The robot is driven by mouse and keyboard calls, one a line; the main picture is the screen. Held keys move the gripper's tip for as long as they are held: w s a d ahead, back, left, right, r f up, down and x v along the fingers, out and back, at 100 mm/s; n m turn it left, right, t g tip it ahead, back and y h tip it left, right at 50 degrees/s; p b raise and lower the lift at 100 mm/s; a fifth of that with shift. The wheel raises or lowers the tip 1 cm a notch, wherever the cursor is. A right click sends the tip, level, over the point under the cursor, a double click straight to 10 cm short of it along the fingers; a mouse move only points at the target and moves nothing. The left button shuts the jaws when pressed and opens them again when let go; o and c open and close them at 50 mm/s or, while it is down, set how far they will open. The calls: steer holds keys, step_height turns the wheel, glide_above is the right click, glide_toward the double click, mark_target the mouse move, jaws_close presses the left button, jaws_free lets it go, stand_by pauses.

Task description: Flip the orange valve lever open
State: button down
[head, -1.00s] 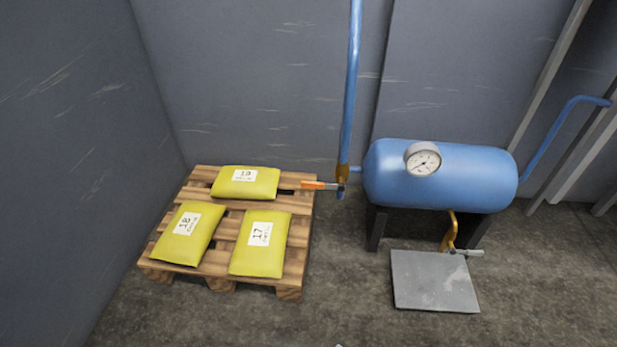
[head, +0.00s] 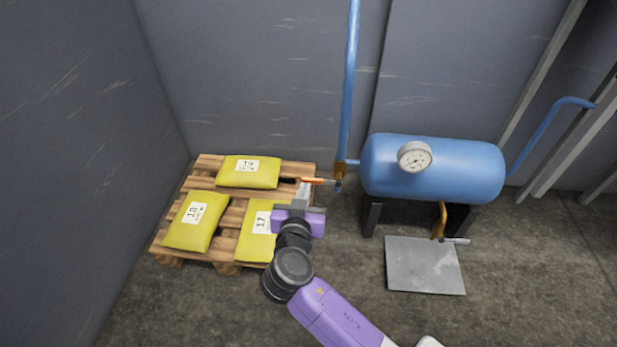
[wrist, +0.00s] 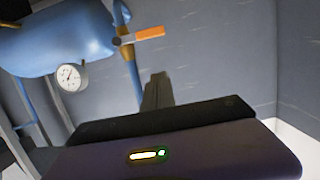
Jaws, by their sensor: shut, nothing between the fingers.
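The orange valve lever (head: 316,181) points left from a brass valve (head: 340,169) at the foot of the vertical blue pipe. In the wrist view the orange lever (wrist: 150,33) sits ahead, above my fingers. My gripper (head: 303,187) is shut and empty, with its fingertips just below the lever in the head view. In the wrist view the shut fingers (wrist: 157,92) point up toward the lever, with a gap in the picture between them. Whether the tips touch the lever I cannot tell for sure.
A blue tank (head: 435,170) with a round gauge (head: 414,157) stands right of the valve. A second brass valve (head: 440,221) hangs under it, above a grey plate (head: 425,266). A wooden pallet (head: 222,258) with yellow bags (head: 249,171) lies left, under my gripper.

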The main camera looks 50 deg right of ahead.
steer(key=shift+f, duration=0.1)
steer(key=b, duration=0.2)
glide_above(322, 182)
steer(key=w+a, duration=0.1)
steer(key=a, duration=0.3)
step_height(322, 182, down, 2)
steer(key=f, duration=0.1)
steer(key=f+b, duration=0.1)
steer(key=f, duration=0.1)
steer(key=f+b, duration=0.1)
steer(key=shift+w+f, duration=0.15)
steer(key=shift+w, duration=0.15)
steer(key=shift+f, duration=0.1)
